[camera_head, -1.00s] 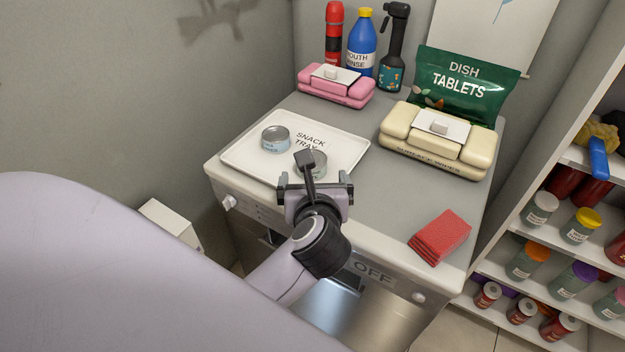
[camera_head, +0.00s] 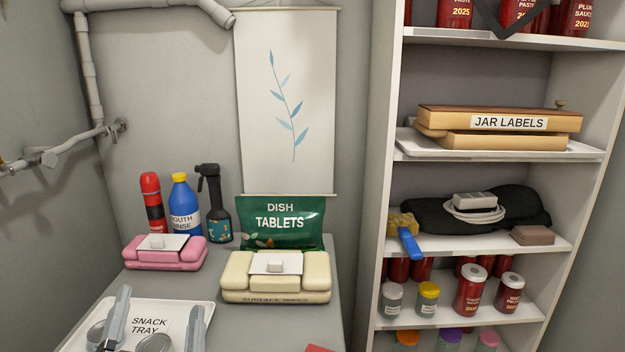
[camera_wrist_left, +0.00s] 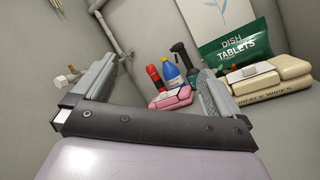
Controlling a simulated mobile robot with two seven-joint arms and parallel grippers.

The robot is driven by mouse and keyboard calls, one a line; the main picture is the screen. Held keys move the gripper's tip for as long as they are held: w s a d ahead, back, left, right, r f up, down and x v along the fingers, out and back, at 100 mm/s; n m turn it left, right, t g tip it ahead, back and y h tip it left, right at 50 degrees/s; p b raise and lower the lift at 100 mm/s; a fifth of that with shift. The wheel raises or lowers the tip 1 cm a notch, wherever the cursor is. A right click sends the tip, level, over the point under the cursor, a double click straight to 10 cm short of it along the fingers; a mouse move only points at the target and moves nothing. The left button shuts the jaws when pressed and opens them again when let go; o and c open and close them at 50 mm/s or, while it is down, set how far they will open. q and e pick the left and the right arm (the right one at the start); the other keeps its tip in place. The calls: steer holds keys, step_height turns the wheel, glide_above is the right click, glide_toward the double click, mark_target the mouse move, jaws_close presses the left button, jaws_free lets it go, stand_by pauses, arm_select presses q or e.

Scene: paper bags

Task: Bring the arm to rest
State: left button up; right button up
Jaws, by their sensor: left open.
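My left gripper (camera_head: 161,300) is at the lower left of the head view, in front of the snack tray (camera_head: 208,310). Its two grey fingers are wide apart with nothing held between them. They also stand apart in the left wrist view (camera_wrist_left: 156,72), angled up toward the wall and the bottles. Two round tins, one on the left (camera_head: 96,335) and one in the middle (camera_head: 154,343), sit on the tray, partly hidden or cut off. My right gripper does not show.
A pink wipes pack (camera_head: 165,258), a cream wipes pack (camera_head: 275,290), a green dish tablets bag (camera_head: 281,222), a blue bottle (camera_head: 184,212), a red bottle (camera_head: 152,205) and a black spray bottle (camera_head: 218,215) stand at the back of the counter. A full shelf (camera_head: 385,200) rises at right.

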arm_select(q)
steer(key=s+d+f+m+g+h, duration=0.1)
steer(key=s+d+m+h, duration=0.1)
steer(key=d+m+h, duration=0.5)
steer(key=s+d+f+m+g+h, duration=0.1)
steer(key=s+m+g+h, duration=0.1)
steer(key=m+h, duration=0.65)
steer(key=s+d+f+m+g+y, duration=0.25)
steer(key=f+m+g, duration=0.45)
steer(key=m, duration=0.4)
steer(key=s+a+f+m+g+y, duration=0.5)
steer(key=s+a+f+g+y, duration=0.4)
steer(key=s+a+f, duration=0.6)
steer(key=w+d+f+t+h, duration=0.2)
steer(key=w+d+f+t, duration=0.2)
steer(key=w+f+t, duration=0.3)
steer(key=shift+d+f, duration=0.2)
steer(key=shift+f, duration=1.1)
steer(key=shift+w+m, duration=0.15)
steer(key=shift+m, duration=0.1)
